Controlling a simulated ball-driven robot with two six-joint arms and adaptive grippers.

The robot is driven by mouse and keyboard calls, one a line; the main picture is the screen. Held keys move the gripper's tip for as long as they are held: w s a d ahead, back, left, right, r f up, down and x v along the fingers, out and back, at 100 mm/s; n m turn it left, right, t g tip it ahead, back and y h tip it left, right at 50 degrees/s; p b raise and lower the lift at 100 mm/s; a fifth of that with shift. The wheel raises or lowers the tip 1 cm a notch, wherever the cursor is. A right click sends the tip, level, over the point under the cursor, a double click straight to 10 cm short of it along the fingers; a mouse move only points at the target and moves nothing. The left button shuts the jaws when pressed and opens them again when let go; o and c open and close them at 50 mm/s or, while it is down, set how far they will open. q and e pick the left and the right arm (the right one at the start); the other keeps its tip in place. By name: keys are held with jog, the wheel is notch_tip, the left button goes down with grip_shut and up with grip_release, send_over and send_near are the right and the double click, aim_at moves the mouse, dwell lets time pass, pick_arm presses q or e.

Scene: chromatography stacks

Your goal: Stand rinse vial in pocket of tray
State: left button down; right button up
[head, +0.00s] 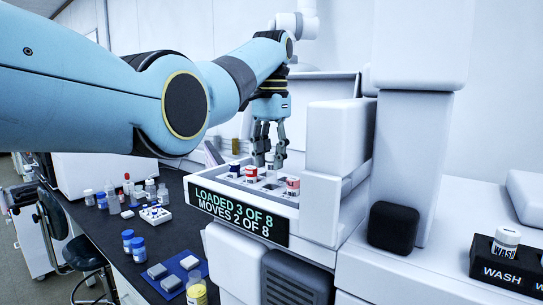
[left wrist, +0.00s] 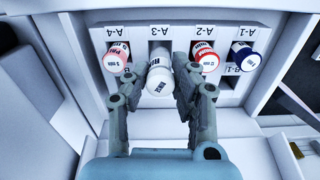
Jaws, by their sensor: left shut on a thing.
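The tray (head: 257,196) is a white block of pockets in the drawer of the white instrument, and it also shows in the left wrist view (left wrist: 130,32). My left gripper (left wrist: 160,92) is shut on the white-capped rinse vial (left wrist: 160,80), whose cap faces the wrist camera. The vial is just in front of the pocket marked A-3, larger than the standing vials. Its lower end is hidden, so I cannot tell whether it has entered a pocket. In the head view my left gripper (head: 268,152) points down over the tray. My right gripper is not in view.
A WASH vial (head: 506,241) stands in a black holder at right. Bottles and small racks crowd the dark bench (head: 110,232).

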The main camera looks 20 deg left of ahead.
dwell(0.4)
pick_arm(q)
jog(key=shift+f, duration=0.2)
jog(key=shift+f, duration=1.1)
jog(key=shift+f, duration=0.15)
jog(key=shift+f, duration=0.5)
jog(key=c, duration=1)
grip_release()
jog(key=shift+o, duration=0.2)
jog(key=o, duration=0.3)
